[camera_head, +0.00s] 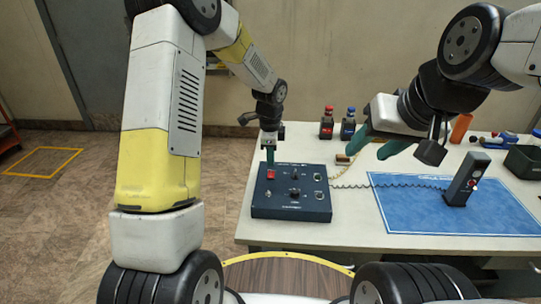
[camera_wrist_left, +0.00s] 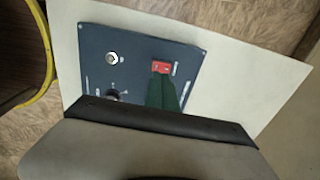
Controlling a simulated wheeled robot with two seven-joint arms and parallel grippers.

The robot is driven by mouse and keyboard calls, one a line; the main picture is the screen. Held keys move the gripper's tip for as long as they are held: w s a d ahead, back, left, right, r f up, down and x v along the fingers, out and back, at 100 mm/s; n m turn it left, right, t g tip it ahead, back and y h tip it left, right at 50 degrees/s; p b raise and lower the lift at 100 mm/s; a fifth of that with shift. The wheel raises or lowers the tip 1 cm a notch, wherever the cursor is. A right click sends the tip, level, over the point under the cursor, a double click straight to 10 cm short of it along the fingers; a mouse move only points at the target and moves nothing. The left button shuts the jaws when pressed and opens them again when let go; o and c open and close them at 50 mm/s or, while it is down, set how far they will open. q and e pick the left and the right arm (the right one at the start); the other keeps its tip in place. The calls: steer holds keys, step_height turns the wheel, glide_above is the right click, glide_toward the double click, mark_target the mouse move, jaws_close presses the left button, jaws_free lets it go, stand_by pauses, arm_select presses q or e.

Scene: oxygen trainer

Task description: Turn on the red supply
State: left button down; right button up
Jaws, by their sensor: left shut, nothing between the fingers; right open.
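The dark blue control box (camera_head: 291,206) sits at the left end of the white table. Its red switch (camera_head: 271,174) is at the box's back left corner. The red switch also shows in the left wrist view (camera_wrist_left: 161,67). My left gripper (camera_head: 270,157) points down with its green fingers closed together, at the red switch. In the left wrist view the left fingertips (camera_wrist_left: 161,80) overlap the edge of the switch; I cannot tell whether they touch it. My right gripper (camera_head: 376,146) is open and empty above the table, right of the box.
A grey handheld unit (camera_head: 466,180) stands on a blue mat (camera_head: 405,210), and a coiled cable (camera_head: 390,186) runs from it toward the box. A red-capped bottle (camera_head: 327,124) and a blue-capped bottle (camera_head: 348,125) stand at the back. A dark bin (camera_head: 523,161) is at the right.

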arm_select(q)
step_height(320, 180, up, 9)
steer(key=s, duration=0.1)
arm_select(e)
steer(key=shift+d, duration=0.2)
arm_select(q)
steer(key=shift+s+d, duration=0.1)
steer(key=shift+d, duration=0.05)
